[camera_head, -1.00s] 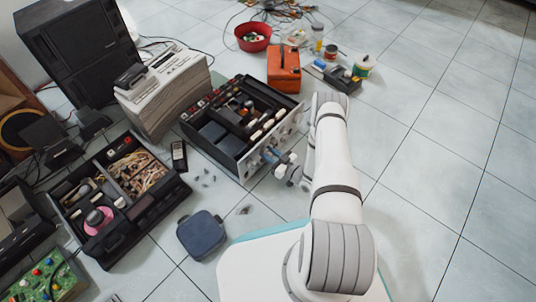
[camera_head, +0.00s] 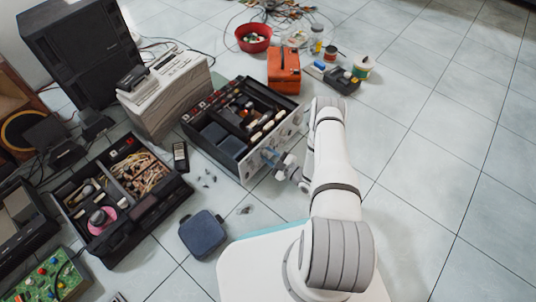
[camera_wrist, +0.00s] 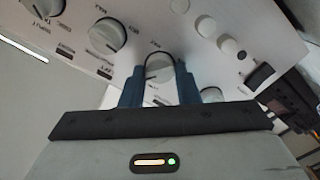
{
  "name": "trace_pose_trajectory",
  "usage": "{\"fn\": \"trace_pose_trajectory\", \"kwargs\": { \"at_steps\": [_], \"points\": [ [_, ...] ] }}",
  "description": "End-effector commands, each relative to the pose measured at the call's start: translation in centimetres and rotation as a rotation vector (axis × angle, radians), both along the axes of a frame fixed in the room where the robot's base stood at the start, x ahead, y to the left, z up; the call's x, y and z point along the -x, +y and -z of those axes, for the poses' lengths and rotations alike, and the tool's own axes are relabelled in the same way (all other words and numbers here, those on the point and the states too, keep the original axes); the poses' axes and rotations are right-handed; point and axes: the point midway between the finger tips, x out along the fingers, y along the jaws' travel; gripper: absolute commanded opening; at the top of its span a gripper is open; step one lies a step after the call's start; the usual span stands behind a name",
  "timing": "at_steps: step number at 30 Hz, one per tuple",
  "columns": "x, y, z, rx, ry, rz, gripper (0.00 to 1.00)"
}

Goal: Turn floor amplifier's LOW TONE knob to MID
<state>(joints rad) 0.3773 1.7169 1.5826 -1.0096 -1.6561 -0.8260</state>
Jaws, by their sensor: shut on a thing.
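The floor amplifier (camera_head: 287,130) is an open-topped black unit with a pale front panel, left of my arm in the head view. Its panel (camera_wrist: 255,75) fills much of the wrist view, tilted, with several grey knobs. My gripper (camera_wrist: 159,76) is at the panel, with blue fingers on both sides of one round grey knob (camera_wrist: 160,66), shut on it. My gripper also shows in the head view (camera_head: 270,156), where it hides the knob. The printed labels are too small and tilted to read surely, so I cannot tell the knob's name or setting.
Another knob (camera_wrist: 107,36) is left of the held one, and pale round buttons (camera_wrist: 207,27) are to its right. An orange box (camera_head: 284,72) stands behind the amplifier. A parts tray (camera_head: 181,190) and dark blue case (camera_head: 202,234) lie left. The floor at right is clear.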

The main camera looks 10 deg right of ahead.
Motion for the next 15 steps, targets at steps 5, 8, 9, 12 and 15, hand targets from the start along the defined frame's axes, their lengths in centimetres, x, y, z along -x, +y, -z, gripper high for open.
{"fn": "trace_pose_trajectory", "kwargs": {
  "at_steps": [5,8,9,12,15],
  "points": [
    [0.42,0.26,0.09,0.131,-0.089,-0.005,0.06],
    [0.41,0.26,0.10,0.206,-0.144,-0.005,0.06],
    [0.40,0.26,0.10,0.235,-0.165,-0.006,0.06],
    [0.43,0.29,0.15,0.304,-0.215,-0.006,0.06],
    [0.46,0.31,0.19,0.366,-0.260,-0.006,0.06]
  ]
}}
